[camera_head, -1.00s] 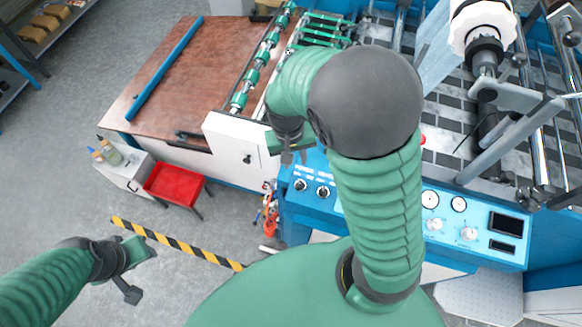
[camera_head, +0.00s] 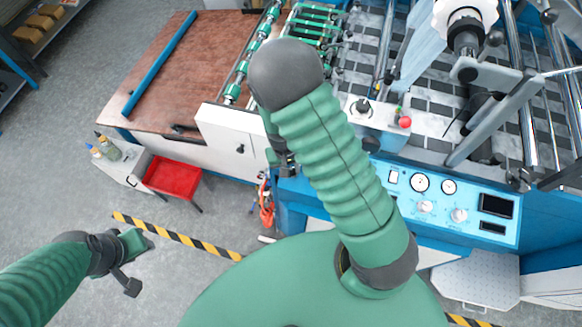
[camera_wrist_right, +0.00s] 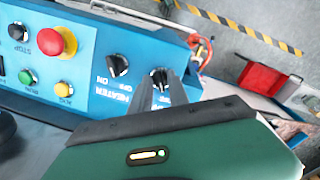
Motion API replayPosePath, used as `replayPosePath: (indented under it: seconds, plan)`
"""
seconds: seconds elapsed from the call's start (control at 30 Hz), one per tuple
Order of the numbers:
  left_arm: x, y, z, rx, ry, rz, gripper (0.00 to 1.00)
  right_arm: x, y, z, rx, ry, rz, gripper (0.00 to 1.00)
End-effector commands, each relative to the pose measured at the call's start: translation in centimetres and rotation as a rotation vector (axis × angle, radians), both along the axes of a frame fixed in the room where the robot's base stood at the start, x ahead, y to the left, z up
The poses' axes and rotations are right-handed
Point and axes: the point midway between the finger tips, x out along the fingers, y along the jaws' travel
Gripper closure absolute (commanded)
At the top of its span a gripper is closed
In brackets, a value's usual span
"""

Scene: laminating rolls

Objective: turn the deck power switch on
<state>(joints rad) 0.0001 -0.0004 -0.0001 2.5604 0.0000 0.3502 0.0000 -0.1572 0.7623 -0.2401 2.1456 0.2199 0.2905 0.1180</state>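The blue control panel (camera_wrist_right: 90,75) fills the upper left of the right wrist view. In the head view my right gripper (camera_head: 287,168) is mostly covered by my arm. My left gripper (camera_head: 138,262) is open and empty above the floor.
A red stop button (camera_wrist_right: 57,42), a green RUN button (camera_wrist_right: 26,77) and a yellow button (camera_wrist_right: 64,88) sit left of the knobs. A gauge panel (camera_head: 455,205) is at right. A red tray (camera_head: 173,177) stands left of the machine. The floor near my left arm is clear.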

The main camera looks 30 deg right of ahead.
Motion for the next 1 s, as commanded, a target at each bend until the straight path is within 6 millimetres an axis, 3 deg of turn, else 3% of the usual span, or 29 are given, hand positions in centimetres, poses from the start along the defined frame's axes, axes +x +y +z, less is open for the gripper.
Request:
replayPosePath:
  seconds: [0.03, 0.13, 0.63, 1.0]
  plan:
    - [0.01, 0.0, -0.01, 0.0, 0.0, 0.0, 0.64, 0.05, 0.0, -0.03, 0.0, 0.0, 0.0, 0.87]
    - [0.01, -0.01, -0.02, 0.0, 0.0, 0.0, 0.64, 0.08, -0.01, -0.05, 0.0, -0.001, 0.0, 1.0]
    - [0.02, -0.01, -0.13, 0.0, 0.0, 0.0, 0.64, 0.13, -0.02, -0.1, 0.008, -0.012, -0.051, 1.0]
    - [0.02, 0.0, -0.47, 0.0, 0.0, 0.0, 0.64, 0.1, -0.19, -0.1, 0.045, -0.057, -0.309, 1.0]
